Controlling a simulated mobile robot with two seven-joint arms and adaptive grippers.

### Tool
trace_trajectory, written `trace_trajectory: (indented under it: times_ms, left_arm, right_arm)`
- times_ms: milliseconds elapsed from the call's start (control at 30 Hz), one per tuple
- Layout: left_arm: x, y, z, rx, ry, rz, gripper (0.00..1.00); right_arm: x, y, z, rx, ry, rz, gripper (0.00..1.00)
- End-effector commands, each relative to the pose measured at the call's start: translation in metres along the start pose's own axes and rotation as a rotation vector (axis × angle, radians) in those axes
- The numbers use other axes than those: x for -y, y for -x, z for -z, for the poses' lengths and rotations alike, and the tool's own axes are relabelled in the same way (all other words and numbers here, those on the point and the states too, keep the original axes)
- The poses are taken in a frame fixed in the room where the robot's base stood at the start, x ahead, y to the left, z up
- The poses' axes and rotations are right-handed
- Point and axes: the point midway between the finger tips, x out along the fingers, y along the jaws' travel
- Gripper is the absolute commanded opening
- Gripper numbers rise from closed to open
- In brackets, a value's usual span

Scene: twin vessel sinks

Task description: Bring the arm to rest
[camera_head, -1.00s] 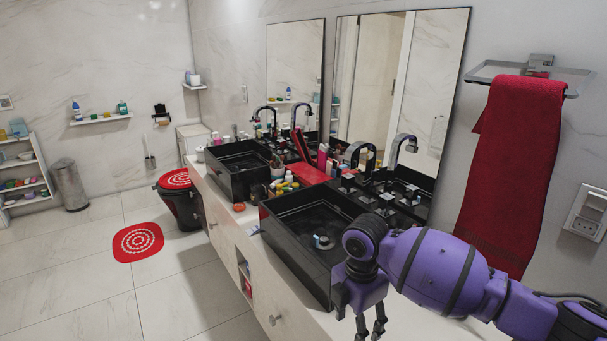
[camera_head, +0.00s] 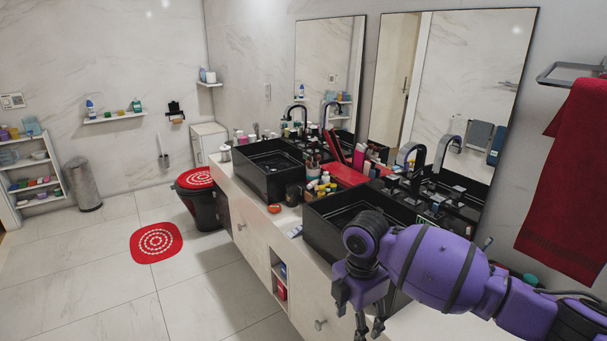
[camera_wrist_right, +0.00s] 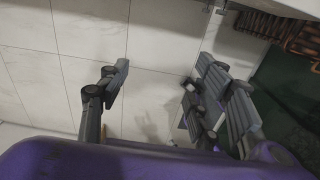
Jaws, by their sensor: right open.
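My purple right arm comes in from the lower right of the head view, bent, in front of the near black sink (camera_head: 322,237) and the counter's front edge. Its gripper (camera_head: 369,330) hangs downward at the bottom edge of that view. In the right wrist view the gripper (camera_wrist_right: 163,70) has its fingers spread wide, with nothing between them and pale floor tiles beyond. My left arm and gripper are not in view. The arm hides part of the near sink and the counter to its right.
The counter (camera_head: 252,217) holds a second black sink (camera_head: 268,178), bottles and a red tray (camera_head: 340,174). A red towel (camera_head: 570,180) hangs at right. A bin (camera_head: 84,186) and red mat (camera_head: 157,242) lie left. The wrist view shows a woven basket (camera_wrist_right: 275,30). Floor between is free.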

Motion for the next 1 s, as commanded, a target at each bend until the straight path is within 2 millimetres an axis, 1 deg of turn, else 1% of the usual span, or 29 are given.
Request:
trace_trajectory:
  times_ms: [33, 67, 100, 167, 200, 267, 300, 400, 500, 567, 633, 767, 867, 967, 1000]
  left_arm:
    - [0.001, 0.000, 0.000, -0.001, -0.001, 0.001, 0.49]
    - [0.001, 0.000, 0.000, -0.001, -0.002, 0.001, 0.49]
    - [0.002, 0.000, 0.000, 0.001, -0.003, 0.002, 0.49]
    - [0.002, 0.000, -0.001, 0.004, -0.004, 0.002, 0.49]
    - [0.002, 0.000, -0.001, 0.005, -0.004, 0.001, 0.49]
    - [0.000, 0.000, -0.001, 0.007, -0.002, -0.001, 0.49]
    - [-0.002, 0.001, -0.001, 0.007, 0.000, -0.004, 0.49]
    - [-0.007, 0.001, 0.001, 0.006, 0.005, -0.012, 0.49]
    - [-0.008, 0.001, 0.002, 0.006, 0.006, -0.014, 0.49]
    - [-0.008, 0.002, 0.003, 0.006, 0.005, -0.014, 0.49]
    - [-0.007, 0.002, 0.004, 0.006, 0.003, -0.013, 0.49]
    - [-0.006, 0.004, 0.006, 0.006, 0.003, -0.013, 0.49]
    - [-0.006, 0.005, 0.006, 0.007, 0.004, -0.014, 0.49]
    - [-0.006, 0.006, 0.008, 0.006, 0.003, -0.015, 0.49]
    - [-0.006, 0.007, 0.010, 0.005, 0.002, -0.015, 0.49]
  right_arm:
    - [-0.013, 0.000, 0.001, -0.006, -0.082, -0.053, 0.58]
    - [-0.024, 0.002, 0.000, -0.002, -0.124, -0.101, 0.58]
    - [-0.040, 0.008, -0.002, 0.001, -0.178, -0.172, 0.58]
    - [-0.062, 0.019, 0.001, -0.008, -0.238, -0.267, 0.58]
    - [-0.076, 0.025, 0.005, -0.022, -0.275, -0.329, 0.58]
    - [-0.093, 0.028, 0.014, -0.062, -0.345, -0.426, 0.58]
    - [-0.103, 0.028, 0.022, -0.098, -0.390, -0.485, 0.58]
    - [-0.116, 0.023, 0.038, -0.194, -0.503, -0.601, 0.58]
    - [-0.119, 0.015, 0.053, -0.292, -0.609, -0.685, 0.58]
    - [-0.117, 0.009, 0.061, -0.356, -0.678, -0.729, 0.58]
    - [-0.111, 0.001, 0.070, -0.434, -0.768, -0.778, 0.58]
    - [-0.086, -0.018, 0.079, -0.579, -0.960, -0.860, 0.58]
    - [-0.058, -0.034, 0.079, -0.665, -1.110, -0.909, 0.58]
    - [-0.021, -0.053, 0.075, -0.721, -1.255, -0.947, 0.58]
    - [-0.003, -0.061, 0.073, -0.734, -1.312, -0.959, 0.58]
